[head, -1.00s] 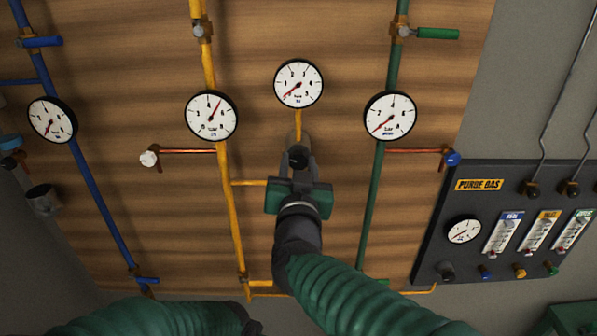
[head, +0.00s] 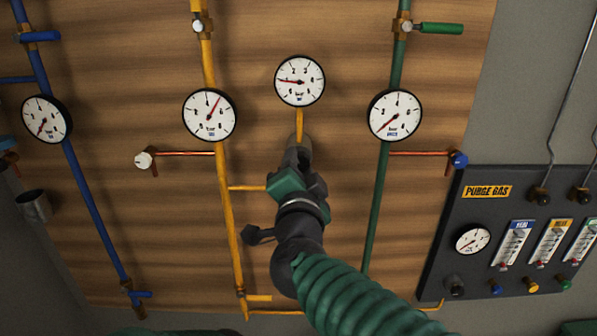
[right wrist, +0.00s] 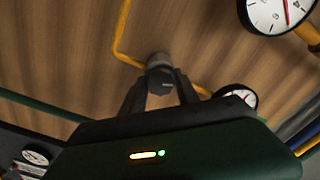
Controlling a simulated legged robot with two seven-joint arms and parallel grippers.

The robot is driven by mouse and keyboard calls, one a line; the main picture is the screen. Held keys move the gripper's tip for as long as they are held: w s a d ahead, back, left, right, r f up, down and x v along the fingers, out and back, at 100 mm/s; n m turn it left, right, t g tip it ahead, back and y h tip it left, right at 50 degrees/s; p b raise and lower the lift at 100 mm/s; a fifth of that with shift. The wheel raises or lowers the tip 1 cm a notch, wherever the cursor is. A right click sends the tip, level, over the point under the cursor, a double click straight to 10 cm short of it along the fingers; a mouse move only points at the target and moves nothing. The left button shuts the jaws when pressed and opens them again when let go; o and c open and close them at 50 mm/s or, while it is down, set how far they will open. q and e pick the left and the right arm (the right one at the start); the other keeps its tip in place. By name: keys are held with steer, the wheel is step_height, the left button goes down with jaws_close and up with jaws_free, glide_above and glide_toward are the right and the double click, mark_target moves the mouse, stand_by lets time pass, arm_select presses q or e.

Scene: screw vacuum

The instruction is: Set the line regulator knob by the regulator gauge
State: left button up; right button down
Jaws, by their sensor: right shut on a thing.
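The regulator gauge (head: 300,80) is the round white dial at the upper middle of the wooden board. Its red needle points left, slightly above level; I cannot read an exact value. A short yellow pipe runs from it down to the regulator. The line regulator knob (right wrist: 160,82) is dark and sits between my right fingers in the right wrist view; in the head view my gripper mostly hides it. My right gripper (head: 298,156) is shut on the knob and is turned at an angle. My left gripper is not in view; only a sliver of green sleeve shows at the bottom edge.
A yellow pipe with its gauge (head: 210,115) stands left of my right gripper, and a green pipe with its gauge (head: 395,115) stands right. A blue pipe (head: 92,205) is at far left. The purge gas panel (head: 440,235) is at lower right.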

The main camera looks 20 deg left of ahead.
stand_by(0.3)
steer(key=c, duration=0.9)
jaws_free()
steer(key=shift+w, duration=0.1)
steer(key=shift+s+b, duration=0.3)
steer(key=shift+s, duration=0.05)
steer(key=b+v, duration=0.3)
steer(key=v, duration=1.3)
steer(key=shift+b, duration=0.35)
steer(key=shift+f, duration=0.1)
